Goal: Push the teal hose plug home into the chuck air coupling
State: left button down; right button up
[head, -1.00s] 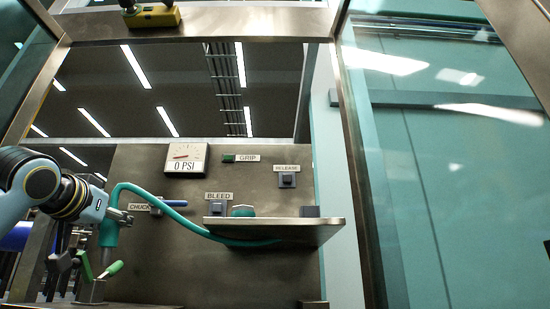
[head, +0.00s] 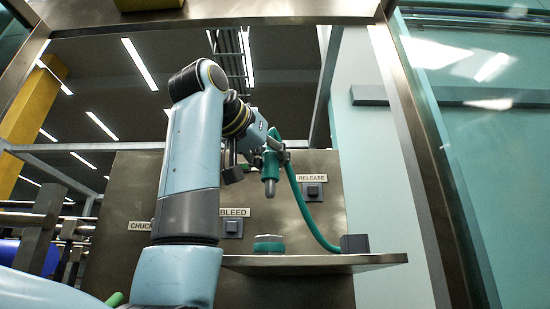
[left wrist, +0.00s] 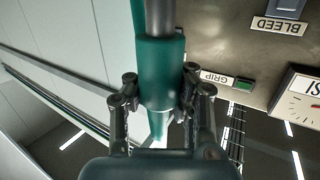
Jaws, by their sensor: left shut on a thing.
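My left gripper (head: 275,148) is shut on the teal hose plug (head: 270,166). The plug is upright, its grey metal tip pointing down into free air above the shelf, touching nothing. In the left wrist view the teal plug (left wrist: 161,75) lies between both fingers (left wrist: 156,92), and its grey stem runs off the top edge. The teal hose (head: 297,195) loops from the plug down to the shelf's right end. Bottom left, a green lever tip (head: 113,299) shows; the fitting under it is hidden or out of frame, so I cannot see the coupling clearly. My right gripper is out of view.
The metal shelf (head: 315,262) carries a low teal and grey round piece (head: 268,246) and a dark block (head: 355,243). The panel behind has BLEED (head: 232,228) and RELEASE (head: 312,191) buttons. My left arm partly covers the CHUCK label (head: 140,225). Glass stands at right.

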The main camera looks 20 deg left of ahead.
aim_at(267, 182)
pick_arm(q)
jog(key=shift+r, duration=0.1)
jog(key=shift+f, duration=0.55)
notch_tip(267, 182, down, 4)
jog(key=b, duration=0.2)
jog(key=shift+r+b, duration=0.25)
jog(key=shift+b, duration=0.1)
jog(key=shift+f+b, duration=0.45)
jog(key=shift+f, duration=0.25)
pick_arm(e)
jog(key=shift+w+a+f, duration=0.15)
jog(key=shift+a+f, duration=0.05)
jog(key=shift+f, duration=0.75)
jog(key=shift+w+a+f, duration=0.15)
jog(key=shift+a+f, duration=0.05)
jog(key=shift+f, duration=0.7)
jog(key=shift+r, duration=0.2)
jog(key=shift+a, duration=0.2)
pick_arm(q)
jog(key=shift+r+p, duration=0.1)
jog(key=shift+p, duration=0.45)
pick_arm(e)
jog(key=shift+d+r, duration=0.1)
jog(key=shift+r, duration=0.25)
pick_arm(q)
jog(key=shift+f+b, duration=1.2)
jog(key=shift+f, duration=0.95)
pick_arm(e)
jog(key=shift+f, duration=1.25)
